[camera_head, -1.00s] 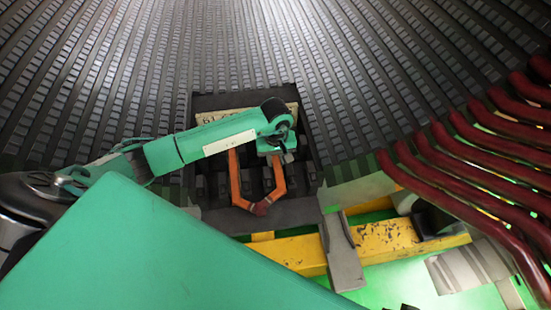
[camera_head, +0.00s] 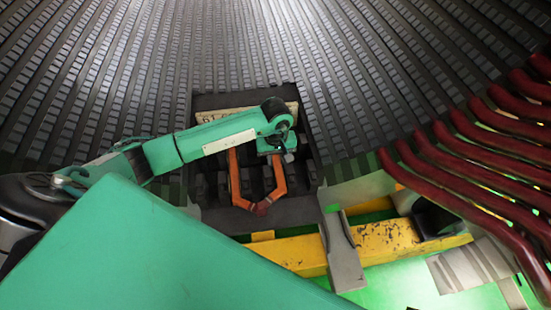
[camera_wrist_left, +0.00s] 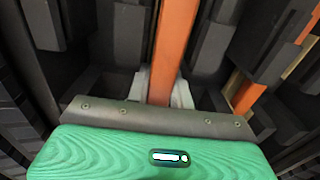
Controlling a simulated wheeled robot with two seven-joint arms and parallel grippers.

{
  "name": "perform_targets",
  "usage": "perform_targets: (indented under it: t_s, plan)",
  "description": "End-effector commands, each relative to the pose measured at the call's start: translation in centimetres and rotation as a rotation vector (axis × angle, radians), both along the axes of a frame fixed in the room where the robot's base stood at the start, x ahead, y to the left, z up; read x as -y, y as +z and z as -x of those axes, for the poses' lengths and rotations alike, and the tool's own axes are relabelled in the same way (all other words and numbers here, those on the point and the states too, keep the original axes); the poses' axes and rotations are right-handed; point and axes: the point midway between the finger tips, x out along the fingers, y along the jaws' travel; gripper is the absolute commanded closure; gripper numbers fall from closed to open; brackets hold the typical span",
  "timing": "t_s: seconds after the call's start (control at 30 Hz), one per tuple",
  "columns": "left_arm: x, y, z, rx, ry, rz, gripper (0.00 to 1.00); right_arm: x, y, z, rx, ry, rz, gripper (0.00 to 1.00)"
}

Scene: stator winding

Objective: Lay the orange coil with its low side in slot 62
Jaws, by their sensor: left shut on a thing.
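The orange coil (camera_head: 235,182) hangs in front of the dark slotted block in the head view, its two legs meeting in a point at the bottom. My left gripper (camera_head: 279,157) is shut on the coil's right leg, near its upper part. In the left wrist view the orange bar (camera_wrist_left: 172,45) runs up between the grey fingers (camera_wrist_left: 163,88), and the other leg (camera_wrist_left: 247,96) shows at the right. A pale number strip (camera_head: 213,115) sits above the coil, mostly hidden by my arm. I cannot tell which slot is 62 or whether the coil is seated.
Dark ribbed stator walls (camera_head: 100,70) surround the opening. Several dark red coils (camera_head: 450,165) stick out at the right. A yellow beam (camera_head: 385,240) and a grey bracket (camera_head: 342,250) lie below the opening. Dark slot blocks stand close around the gripper in the left wrist view.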

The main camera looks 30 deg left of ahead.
Motion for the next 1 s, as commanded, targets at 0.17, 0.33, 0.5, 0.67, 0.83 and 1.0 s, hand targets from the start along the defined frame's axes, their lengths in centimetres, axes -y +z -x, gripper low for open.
perform_targets:
  t_s: [0.17, 0.33, 0.5, 0.67, 0.83, 1.0]
  plan:
    - [0.06, -1.20, 0.69, -0.020, -0.002, -0.004, 1.00, 0.01, -0.08, -0.22, 0.006, 0.000, 0.000, 0.64]
    - [0.09, -1.22, 0.68, -0.020, -0.002, -0.004, 1.00, 0.01, 0.03, -0.52, 0.013, -0.001, 0.000, 0.64]
    - [0.09, -1.26, 0.68, -0.020, -0.002, -0.004, 1.00, 0.01, 0.01, -0.74, 0.018, -0.002, -0.001, 0.64]
    - [0.10, -1.27, 0.67, -0.020, -0.002, -0.003, 0.60, 0.01, -0.09, -0.60, 0.015, -0.001, -0.001, 0.64]
    - [0.08, -0.97, 0.52, -0.015, -0.002, -0.002, 0.52, 0.00, -0.07, -0.53, 0.013, -0.001, 0.000, 0.64]
    - [0.07, -0.79, 0.45, -0.013, -0.002, -0.003, 0.52, 0.00, -0.02, -0.48, 0.012, 0.000, -0.001, 0.64]
